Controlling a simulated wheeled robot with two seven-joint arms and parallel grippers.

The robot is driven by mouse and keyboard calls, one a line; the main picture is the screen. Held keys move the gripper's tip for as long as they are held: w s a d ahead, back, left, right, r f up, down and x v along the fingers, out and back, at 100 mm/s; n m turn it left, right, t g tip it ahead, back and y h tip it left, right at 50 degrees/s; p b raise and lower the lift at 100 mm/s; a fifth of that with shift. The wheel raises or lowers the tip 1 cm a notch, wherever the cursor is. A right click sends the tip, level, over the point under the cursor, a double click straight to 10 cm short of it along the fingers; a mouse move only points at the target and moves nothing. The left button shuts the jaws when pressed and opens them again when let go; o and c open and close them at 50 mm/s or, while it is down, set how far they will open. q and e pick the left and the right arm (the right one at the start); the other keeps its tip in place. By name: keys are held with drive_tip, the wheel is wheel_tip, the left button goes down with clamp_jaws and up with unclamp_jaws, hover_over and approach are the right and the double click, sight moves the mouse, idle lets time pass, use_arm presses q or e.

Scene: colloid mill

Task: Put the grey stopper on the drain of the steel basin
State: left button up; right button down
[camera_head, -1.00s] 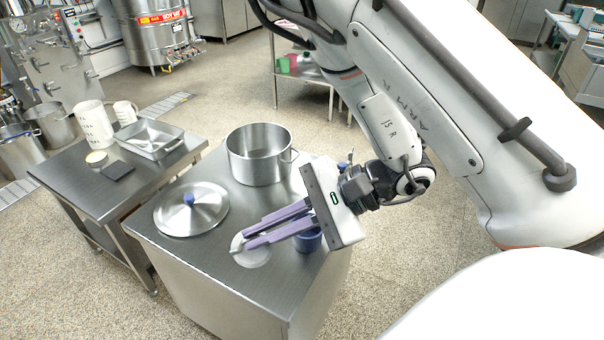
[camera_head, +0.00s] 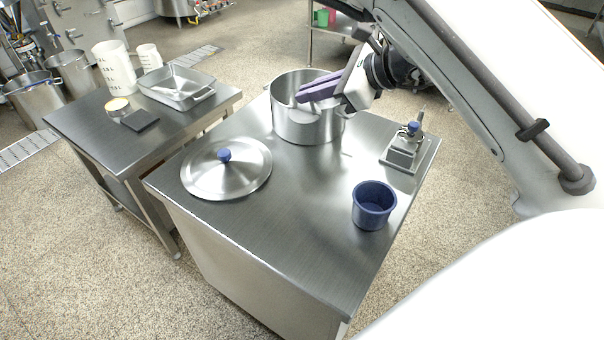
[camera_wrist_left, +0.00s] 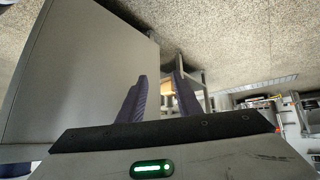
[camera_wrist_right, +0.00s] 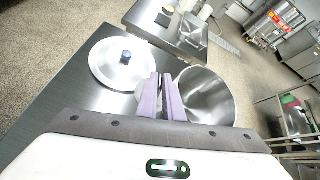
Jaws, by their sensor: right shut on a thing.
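My right gripper (camera_head: 298,97) is shut on the grey stopper (camera_head: 293,101), a pale piece mostly hidden by the purple fingers. In the head view it overlaps the round steel pot (camera_head: 308,126); the height above the pot is hard to tell. The right wrist view shows the same gripper (camera_wrist_right: 160,80), its fingers close together, between the lid and the pot. A rectangular steel basin (camera_head: 178,101) stands on the left table; its drain cannot be made out. My left gripper (camera_wrist_left: 160,80) shows only in its wrist view, fingers apart and empty, beside a grey panel.
On the near steel table (camera_head: 290,215) lie a lid with a blue knob (camera_head: 222,177), a blue cup (camera_head: 373,208) and a small metal device (camera_head: 408,148). The left table holds white jugs (camera_head: 115,68), a small round tub (camera_head: 118,106) and a dark block (camera_head: 140,120).

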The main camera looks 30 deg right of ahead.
drive_tip(key=w, duration=0.1)
drive_tip(key=w+d+m+h+b, duration=0.1)
drive_tip(key=w+d+m+b, duration=0.1)
drive_tip(key=w, duration=0.1)
drive_tip(key=shift+d+r+t, duration=0.15)
drive_tip(key=shift+r+t, duration=0.15)
drive_tip(key=shift+r, duration=0.05)
drive_tip(key=shift+w+d+f+m+h, duration=0.1)
drive_tip(key=shift+w+f+m+h, duration=0.05)
drive_tip(key=shift+f+m+h, duration=0.15)
drive_tip(key=b, duration=0.2)
hover_over(308, 161)
wheel_tip(308, 161, down, 11)
wheel_tip(308, 161, down, 6)
drive_tip(key=shift+w+f+b, duration=0.1)
drive_tip(key=shift+w+b, duration=0.05)
drive_tip(key=shift+b, duration=0.7)
drive_tip(key=c, duration=1.9)
unclamp_jaws()
